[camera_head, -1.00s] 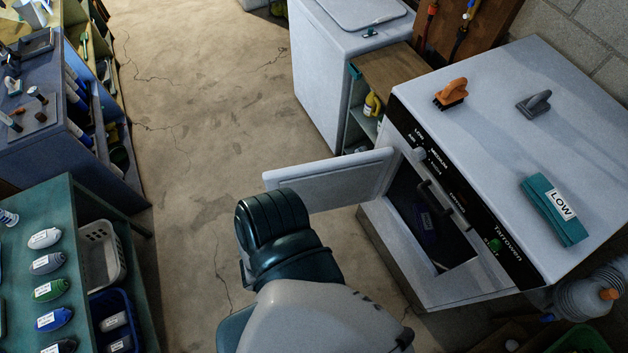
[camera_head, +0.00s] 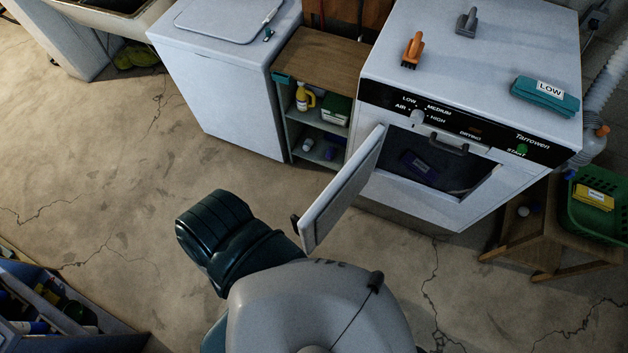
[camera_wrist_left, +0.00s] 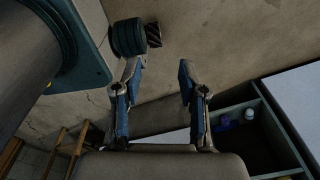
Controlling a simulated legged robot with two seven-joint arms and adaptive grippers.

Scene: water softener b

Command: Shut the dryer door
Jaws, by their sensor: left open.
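The white dryer (camera_head: 480,75) stands at the right in the head view. Its door (camera_head: 342,190) is wide open, hinged at the left side of the opening and sticking out toward me. A small dark handle (camera_head: 295,222) shows at its free edge. The opening (camera_head: 450,185) is dark, with a dark blue labelled item (camera_head: 420,165) visible in it. My left gripper (camera_wrist_left: 160,68) is open and empty in the left wrist view, its two blue fingers apart. The head view shows only my arm, near the door's free edge; its gripper is hidden. My right gripper is not in view.
An open shelf unit (camera_head: 290,50) with bottles stands between the dryer and a white washer (camera_head: 225,75). A wooden stool (camera_head: 550,240) with a green basket (camera_head: 600,205) is at the right. A brush, a scraper and a teal cloth lie on the dryer.

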